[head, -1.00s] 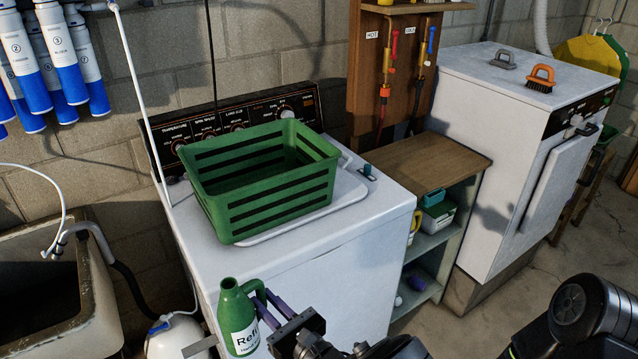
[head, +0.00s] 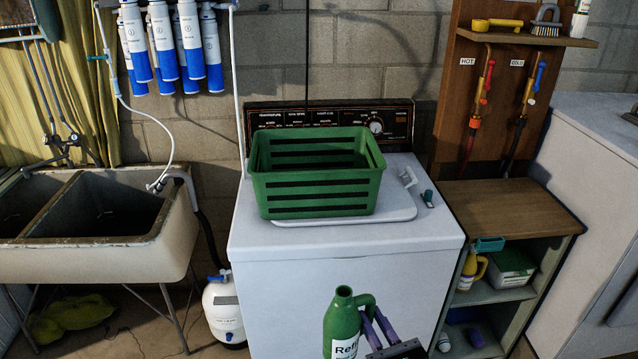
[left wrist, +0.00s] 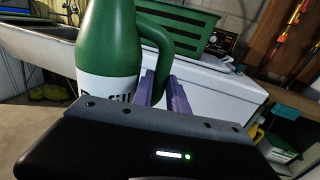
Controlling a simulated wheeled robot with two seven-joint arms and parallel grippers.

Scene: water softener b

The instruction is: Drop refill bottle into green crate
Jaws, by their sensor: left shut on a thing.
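The green refill bottle (head: 342,326) with a white label is upright at the bottom of the head view, in front of the white washer. My left gripper (head: 372,328) is shut on its handle with purple fingers. In the left wrist view the bottle (left wrist: 110,45) stands upright beside the purple fingers (left wrist: 162,85), with its top cut off. The green crate (head: 316,190) with slotted sides sits on the washer's top, farther back and higher than the bottle. Its inside looks empty where it shows. My right gripper is not in view.
The white washer (head: 340,265) has a black control panel (head: 335,122) behind the crate. A double sink (head: 90,215) stands at left, and a wooden-topped shelf (head: 510,208) at right.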

